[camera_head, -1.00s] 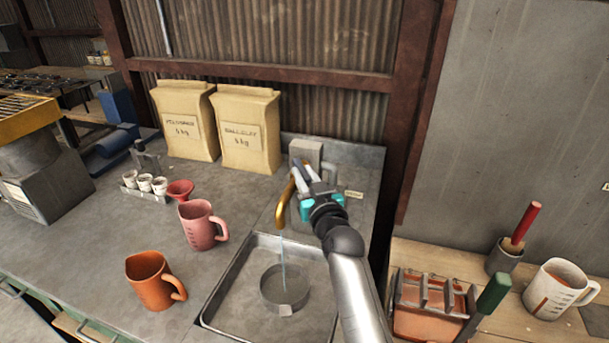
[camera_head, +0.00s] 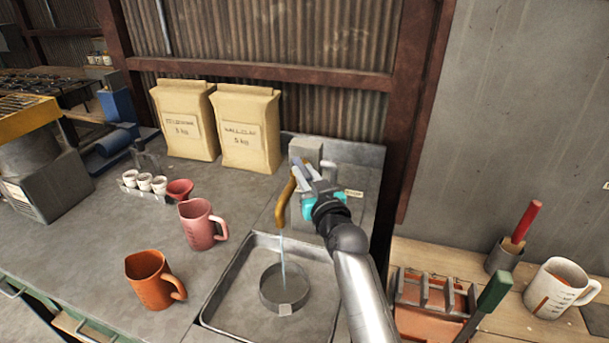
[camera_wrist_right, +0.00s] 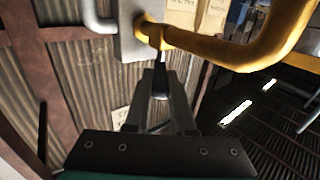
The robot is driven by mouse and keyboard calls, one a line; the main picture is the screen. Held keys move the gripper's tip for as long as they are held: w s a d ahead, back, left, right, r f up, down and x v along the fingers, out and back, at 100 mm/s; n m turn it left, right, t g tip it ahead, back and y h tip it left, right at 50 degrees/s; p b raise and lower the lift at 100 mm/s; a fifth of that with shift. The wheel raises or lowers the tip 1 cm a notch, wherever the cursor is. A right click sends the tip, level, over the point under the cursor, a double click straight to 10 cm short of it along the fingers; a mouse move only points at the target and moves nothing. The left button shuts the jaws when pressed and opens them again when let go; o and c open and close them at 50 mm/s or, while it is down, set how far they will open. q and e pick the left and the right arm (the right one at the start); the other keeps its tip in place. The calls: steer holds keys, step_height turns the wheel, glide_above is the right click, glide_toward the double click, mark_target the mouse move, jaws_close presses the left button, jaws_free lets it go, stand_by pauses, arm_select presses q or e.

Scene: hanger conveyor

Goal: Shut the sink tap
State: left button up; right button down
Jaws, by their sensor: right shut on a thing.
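The brass sink tap (camera_head: 285,204) stands at the back of the sink (camera_head: 224,290), and a thin stream of water (camera_head: 282,248) falls from its spout into a round strainer or dish (camera_head: 271,297) in the basin. My right gripper (camera_head: 303,175) is at the tap, just right of the spout. In the right wrist view my right gripper (camera_wrist_right: 160,85) is shut on the small dark tap handle (camera_wrist_right: 160,83), below the yellow pipe (camera_wrist_right: 225,48). The fingers hide part of the handle. My left gripper is in no view.
A pink jug (camera_head: 199,226), an orange jug (camera_head: 148,281), a red funnel (camera_head: 180,189) and small white cups (camera_head: 144,182) stand left of the sink. Two paper bags (camera_head: 247,130) stand behind. A wooden bench (camera_head: 430,257) with a white jug (camera_head: 552,287) is at right.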

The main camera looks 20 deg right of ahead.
steer(key=shift+w+d+r+n+y+b, duration=0.1)
steer(key=shift+d+n+y+b, duration=0.35)
steer(key=shift+n+y+b, duration=0.5)
steer(key=shift+d+r+n+g+y+b, duration=0.1)
steer(key=shift+d+n+g+y+b, duration=0.15)
steer(key=shift+y+b, duration=0.55)
steer(key=shift+d+n+g+y+b, duration=0.15)
steer(key=shift+n+y+b, duration=0.15)
steer(key=shift+y+b, duration=0.5)
steer(key=shift+h, duration=0.25)
steer(key=c, duration=0.8)
jaws_free()
steer(key=shift+a, duration=0.1)
steer(key=shift+o, duration=0.2)
steer(key=shift+f, duration=0.2)
steer(key=v, duration=1.2)
steer(key=shift+c, duration=0.3)
